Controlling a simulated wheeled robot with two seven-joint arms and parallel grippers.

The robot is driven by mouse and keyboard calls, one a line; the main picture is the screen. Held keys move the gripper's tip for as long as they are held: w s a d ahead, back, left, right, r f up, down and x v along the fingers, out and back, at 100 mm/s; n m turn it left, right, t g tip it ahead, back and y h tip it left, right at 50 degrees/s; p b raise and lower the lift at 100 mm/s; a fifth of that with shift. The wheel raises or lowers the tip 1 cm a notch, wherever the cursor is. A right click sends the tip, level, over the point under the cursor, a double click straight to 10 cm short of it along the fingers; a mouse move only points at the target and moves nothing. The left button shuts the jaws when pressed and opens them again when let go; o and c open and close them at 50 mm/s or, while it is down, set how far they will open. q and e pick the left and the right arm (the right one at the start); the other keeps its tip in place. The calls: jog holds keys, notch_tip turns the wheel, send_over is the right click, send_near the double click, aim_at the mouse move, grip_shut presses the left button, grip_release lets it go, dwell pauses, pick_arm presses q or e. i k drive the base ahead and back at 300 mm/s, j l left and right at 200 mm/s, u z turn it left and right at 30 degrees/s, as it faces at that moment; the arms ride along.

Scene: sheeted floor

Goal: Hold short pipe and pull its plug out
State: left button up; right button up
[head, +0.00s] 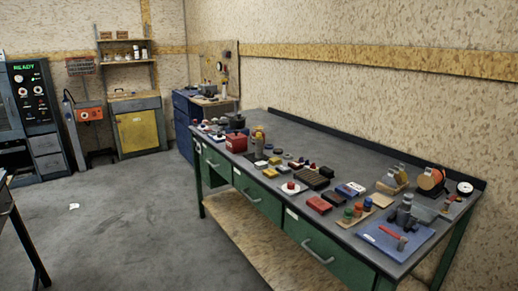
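The workbench (300,180) with green drawers runs along the right wall and carries many small objects. A blue mat (378,236) lies at its near right end. Grey upright cylindrical parts (404,213) stand at the back of the mat, and a small red part (390,232) lies in front of them beside a grey piece (402,243). I cannot tell which of these, if any, is the short pipe or its plug. Neither of my grippers is in view.
An orange round device (431,179) and a white dial (464,188) stand at the bench's right end. Red and dark boxes (319,204) crowd the bench middle. Shelves and a yellow-door cabinet (138,131) stand at the back. The grey floor (130,220) is mostly clear.

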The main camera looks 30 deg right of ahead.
aim_at(258, 135)
jog(key=i+z, duration=0.1)
jog(key=z, duration=0.3)
jog(key=i+z, duration=0.15)
jog(key=z, duration=0.2)
jog(key=i+z, duration=0.1)
jog(key=z, duration=0.3)
